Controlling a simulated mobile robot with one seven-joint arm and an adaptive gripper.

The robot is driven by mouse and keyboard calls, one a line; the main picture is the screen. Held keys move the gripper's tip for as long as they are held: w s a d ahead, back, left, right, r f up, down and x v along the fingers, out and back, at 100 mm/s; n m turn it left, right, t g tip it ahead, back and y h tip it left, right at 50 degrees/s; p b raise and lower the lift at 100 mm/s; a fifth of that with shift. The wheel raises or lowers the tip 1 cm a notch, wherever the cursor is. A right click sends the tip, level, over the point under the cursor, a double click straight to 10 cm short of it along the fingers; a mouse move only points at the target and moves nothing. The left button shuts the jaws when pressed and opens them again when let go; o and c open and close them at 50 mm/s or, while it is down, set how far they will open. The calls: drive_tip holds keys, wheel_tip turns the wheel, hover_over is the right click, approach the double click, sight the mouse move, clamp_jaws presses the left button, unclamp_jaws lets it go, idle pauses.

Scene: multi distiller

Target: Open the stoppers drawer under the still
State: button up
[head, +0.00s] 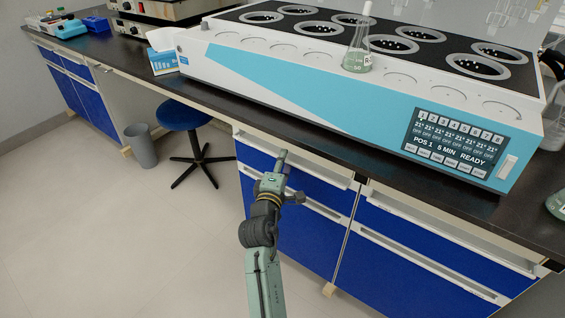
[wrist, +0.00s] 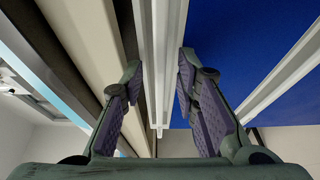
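The still (head: 290,75) is a long white and light-blue unit with round wells and a dark display, on the black counter. Under it are blue drawers with white handle rails. The upper left drawer (head: 315,188) looks flush with the cabinet; I cannot read any label naming the stoppers drawer. My gripper (head: 283,158) is at this drawer's top handle rail. In the wrist view my gripper (wrist: 157,82) is open, its two purple-padded fingers on either side of the white handle rail (wrist: 162,50). The right finger is close to the rail; I cannot tell whether it touches.
Another blue drawer column (head: 430,240) stands to the right. A flask (head: 358,50) stands on the still. A blue stool (head: 184,116) and a grey bin (head: 141,146) are at left. The floor (head: 110,240) left of my arm is clear.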

drive_tip(key=shift+c, duration=0.5)
clamp_jaws()
